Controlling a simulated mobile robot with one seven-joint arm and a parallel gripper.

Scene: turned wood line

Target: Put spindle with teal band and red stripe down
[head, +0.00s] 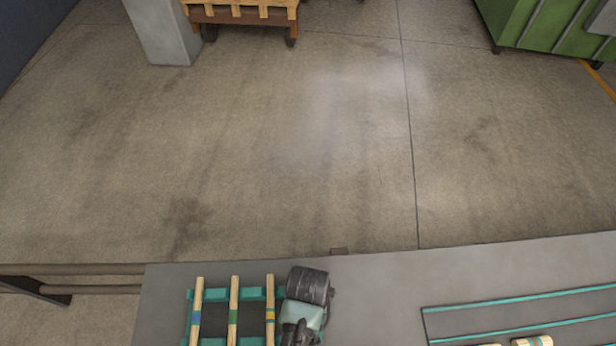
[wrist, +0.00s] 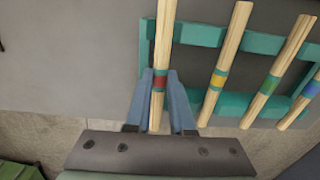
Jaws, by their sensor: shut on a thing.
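My gripper (wrist: 160,76) is shut on the spindle with teal band and red stripe (wrist: 160,83), a pale wooden rod between two blue-grey fingers in the wrist view. The spindle crosses over the left part of a teal rack (wrist: 200,34); I cannot tell whether it touches the rack. In the head view my arm's end hides this spindle, just right of the spindles on the rack (head: 252,293).
In the rack lie a yellow-striped spindle (wrist: 218,80), a green-striped one (wrist: 268,86) and a blue-striped one (wrist: 312,88). A grey table (head: 375,290) carries them. A teal-lined tray (head: 500,312) with pale pieces (head: 532,342) is at right. Bare table lies between.

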